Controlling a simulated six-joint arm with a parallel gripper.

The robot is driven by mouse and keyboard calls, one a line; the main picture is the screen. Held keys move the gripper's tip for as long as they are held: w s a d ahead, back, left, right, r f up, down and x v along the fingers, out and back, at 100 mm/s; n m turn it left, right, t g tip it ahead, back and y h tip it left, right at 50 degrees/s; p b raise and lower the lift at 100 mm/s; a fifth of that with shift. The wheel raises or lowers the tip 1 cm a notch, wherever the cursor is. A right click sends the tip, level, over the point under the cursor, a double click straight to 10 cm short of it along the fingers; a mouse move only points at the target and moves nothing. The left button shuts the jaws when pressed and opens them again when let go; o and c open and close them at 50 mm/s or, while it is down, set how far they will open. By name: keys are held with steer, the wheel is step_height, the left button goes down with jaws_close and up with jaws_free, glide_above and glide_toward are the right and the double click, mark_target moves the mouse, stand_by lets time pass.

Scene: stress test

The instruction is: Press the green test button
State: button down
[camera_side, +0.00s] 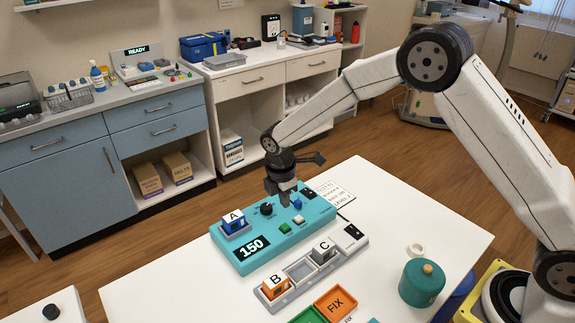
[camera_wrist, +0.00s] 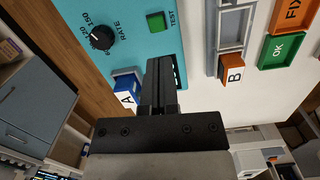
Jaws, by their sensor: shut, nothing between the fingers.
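The green test button (camera_side: 285,228) sits on the top face of the teal device (camera_side: 228,258), in front of my gripper in the side view. In the wrist view the green button (camera_wrist: 156,22) is a square, raised key beside the word TEST, just beyond my fingertips. My gripper (camera_side: 284,203) points down over the device, near the black knob (camera_side: 266,209). In the wrist view my gripper (camera_wrist: 159,62) is shut and empty, with a visible offset between its tips and the button. The exact height of the tips above the device is hard to tell.
Block A (camera_side: 234,220) stands in a holder on the device, beside a display reading 150. A grey tray (camera_side: 301,271) holds blocks B and C. A teal jar (camera_side: 421,284) stands right.

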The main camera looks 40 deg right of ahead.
mark_target(283, 227)
steer(key=shift+w+a+f+n, duration=0.3)
steer(key=shift+w+f+n, duration=0.05)
steer(key=shift+n, duration=0.05)
steer(key=shift+d+f, duration=0.2)
steer(key=shift+f, duration=1.55)
steer(key=shift+d+f, duration=0.15)
steer(key=shift+f, duration=1.55)
steer(key=shift+f, duration=0.1)
steer(key=shift+f, duration=0.5)
steer(key=shift+r, duration=0.1)
steer(key=shift+a, duration=0.1)
steer(key=shift+a+r, duration=0.25)
steer(key=shift+a, duration=0.45)
steer(key=shift+a+r, duration=0.25)
steer(key=shift+a, duration=0.45)
